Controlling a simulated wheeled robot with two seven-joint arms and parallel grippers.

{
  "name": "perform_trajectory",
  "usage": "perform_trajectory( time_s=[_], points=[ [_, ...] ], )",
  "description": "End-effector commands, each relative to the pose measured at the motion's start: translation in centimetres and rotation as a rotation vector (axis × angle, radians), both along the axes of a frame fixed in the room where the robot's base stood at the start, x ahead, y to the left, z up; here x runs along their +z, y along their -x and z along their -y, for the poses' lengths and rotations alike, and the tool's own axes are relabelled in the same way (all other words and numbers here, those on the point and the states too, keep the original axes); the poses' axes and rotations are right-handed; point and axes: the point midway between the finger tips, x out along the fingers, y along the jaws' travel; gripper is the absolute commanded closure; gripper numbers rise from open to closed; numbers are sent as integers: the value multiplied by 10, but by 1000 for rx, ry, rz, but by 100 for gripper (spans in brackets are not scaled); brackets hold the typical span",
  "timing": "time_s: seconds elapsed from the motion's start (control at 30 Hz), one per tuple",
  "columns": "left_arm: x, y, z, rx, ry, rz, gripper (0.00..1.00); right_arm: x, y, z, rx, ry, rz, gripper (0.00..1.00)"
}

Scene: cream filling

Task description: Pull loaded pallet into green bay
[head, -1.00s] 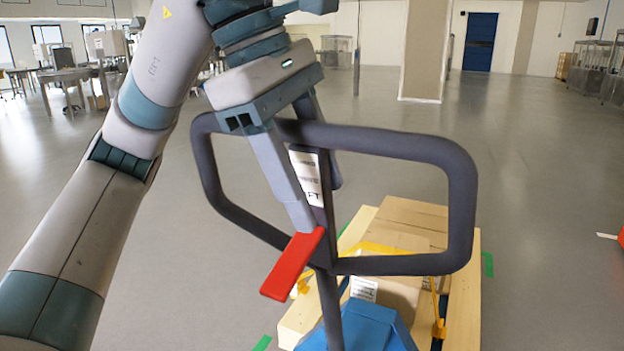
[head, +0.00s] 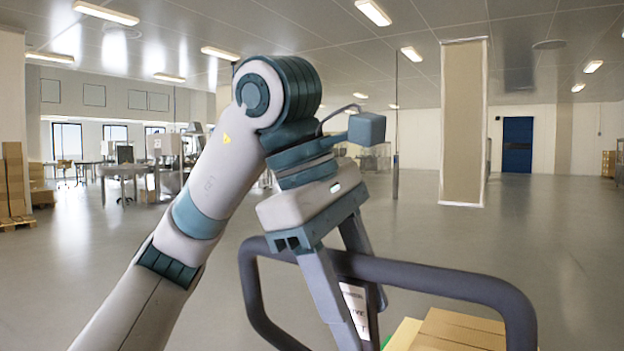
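The dark looped handle (head: 440,277) of the pallet truck rises at the bottom of the head view, right of centre. My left gripper (head: 362,322) has one finger in front of the handle's top bar and one behind it, closed around it; its lowest finger ends are cut off or hidden. A white label shows behind the fingers. Brown cardboard boxes (head: 462,325) of the load show through the loop, at the bottom edge. The truck's lower body and most of the pallet are out of frame. A tiny green patch shows beside the load. My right gripper is not in view.
Open grey floor (head: 570,240) spreads beyond the handle and to the right. A square beige pillar (head: 463,120) stands farther back, with a blue door (head: 517,145) behind. Stacked boxes (head: 15,180) on a pallet stand at far left, and tables (head: 125,170) farther off.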

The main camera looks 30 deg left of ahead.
Motion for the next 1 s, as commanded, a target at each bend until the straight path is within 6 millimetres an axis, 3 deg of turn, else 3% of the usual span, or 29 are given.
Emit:
perform_trajectory(
  time_s=[0.37,0.7,1.0],
  points=[
    [57,11,-17,3,3,4,54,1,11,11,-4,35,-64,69],
    [117,23,-36,4,2,3,54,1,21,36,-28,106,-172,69],
    [150,29,-48,2,0,0,54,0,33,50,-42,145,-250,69]
  ],
)
